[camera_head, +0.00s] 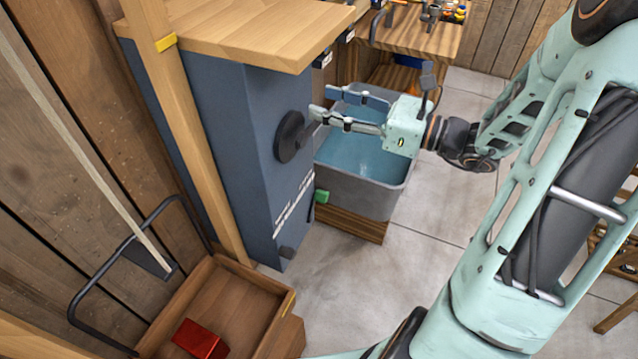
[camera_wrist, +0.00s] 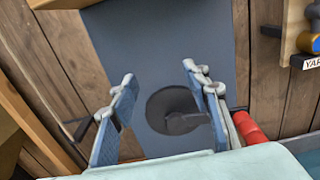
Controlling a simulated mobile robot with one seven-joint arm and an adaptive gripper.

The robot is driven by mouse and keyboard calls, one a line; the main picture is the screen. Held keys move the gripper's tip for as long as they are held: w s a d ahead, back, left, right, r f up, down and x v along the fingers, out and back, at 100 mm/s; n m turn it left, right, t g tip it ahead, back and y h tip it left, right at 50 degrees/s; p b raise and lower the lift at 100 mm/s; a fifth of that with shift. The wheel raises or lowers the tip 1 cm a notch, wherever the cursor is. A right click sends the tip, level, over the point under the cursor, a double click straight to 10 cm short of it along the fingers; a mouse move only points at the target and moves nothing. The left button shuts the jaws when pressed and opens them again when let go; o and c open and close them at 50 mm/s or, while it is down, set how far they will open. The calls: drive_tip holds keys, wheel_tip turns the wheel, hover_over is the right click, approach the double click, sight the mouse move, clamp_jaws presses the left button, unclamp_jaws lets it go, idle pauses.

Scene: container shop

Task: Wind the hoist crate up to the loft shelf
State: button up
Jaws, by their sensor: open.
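The hoist crate (camera_head: 255,295) is a wooden box low at the left in the head view, with a black bail and a pale strap. A red block (camera_head: 201,339) lies in it. A dark round crank disc (camera_head: 290,137) is on the face of the blue-grey cabinet (camera_head: 235,130); it also shows in the wrist view (camera_wrist: 175,108). My gripper (camera_head: 322,101) is open in front of the disc. In the wrist view a red cylindrical grip (camera_wrist: 249,128) sits outside the right finger, not between the fingers. I cannot identify the loft shelf with certainty.
A wooden board (camera_head: 250,30) tops the cabinet beside a wooden post (camera_head: 185,120) with a yellow mark. A grey tub (camera_head: 360,190) of blue liquid stands below my gripper. A workbench (camera_head: 415,35) is behind. The floor (camera_head: 450,215) right of the tub is clear.

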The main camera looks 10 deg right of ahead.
drive_tip(key=p+v, duration=0.1)
drive_tip(key=v, duration=0.6)
drive_tip(key=shift+d, duration=0.15)
idle(0.3)
